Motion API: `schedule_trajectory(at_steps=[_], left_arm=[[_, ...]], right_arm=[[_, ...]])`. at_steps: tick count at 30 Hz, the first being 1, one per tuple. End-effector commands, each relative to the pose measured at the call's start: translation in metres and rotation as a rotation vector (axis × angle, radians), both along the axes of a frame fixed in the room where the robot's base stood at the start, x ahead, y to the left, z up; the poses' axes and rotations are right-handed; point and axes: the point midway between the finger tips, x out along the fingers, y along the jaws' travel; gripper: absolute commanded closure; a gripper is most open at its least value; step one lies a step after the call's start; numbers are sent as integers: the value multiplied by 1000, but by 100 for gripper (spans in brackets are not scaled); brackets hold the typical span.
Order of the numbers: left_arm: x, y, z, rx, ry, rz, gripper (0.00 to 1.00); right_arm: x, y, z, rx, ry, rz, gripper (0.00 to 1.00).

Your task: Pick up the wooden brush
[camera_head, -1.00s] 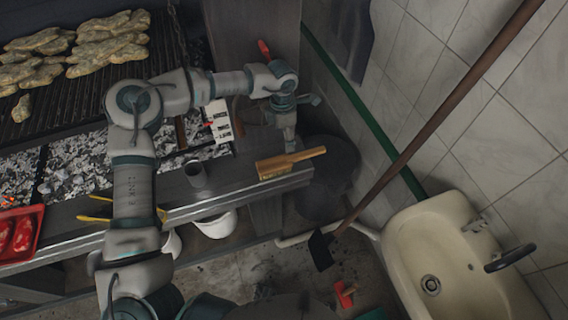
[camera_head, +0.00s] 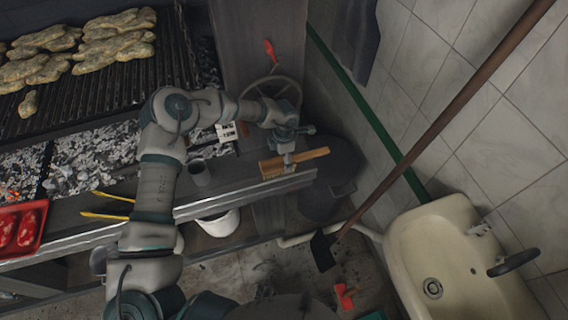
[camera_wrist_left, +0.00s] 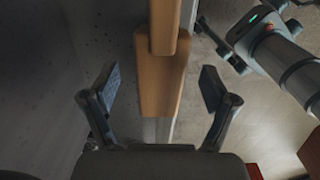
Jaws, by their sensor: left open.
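The wooden brush (camera_head: 312,154) lies on the grill's front ledge near its right end in the head view. My left gripper (camera_head: 288,165) is right over the brush, and its fingertips partly hide it. In the left wrist view the brush (camera_wrist_left: 163,75) runs between the two open fingers of my left gripper (camera_wrist_left: 161,88), with a finger on each side. I cannot tell whether the fingers touch it. My right gripper is not in view.
The grey ledge (camera_head: 240,190) ends just past the brush. A metal cup (camera_head: 200,172) and yellow tongs (camera_head: 105,215) are to the left. A long pole (camera_head: 440,125) leans at the right, near the sink (camera_head: 400,235).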

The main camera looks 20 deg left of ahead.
Motion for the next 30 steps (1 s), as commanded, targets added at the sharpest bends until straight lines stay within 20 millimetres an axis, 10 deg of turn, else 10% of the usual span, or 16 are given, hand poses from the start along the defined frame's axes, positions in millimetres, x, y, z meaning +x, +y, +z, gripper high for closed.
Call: schedule_trajectory(at_steps=[13, 22, 30], left_arm=[[0, 0, -30, 0, 0, -1, 15], [1, 0, -30, 1, 1, 0, 85], [1, 0, -29, 1, 1, 0, 88]], right_arm=[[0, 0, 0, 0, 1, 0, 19], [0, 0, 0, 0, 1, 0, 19], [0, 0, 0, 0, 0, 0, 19]])
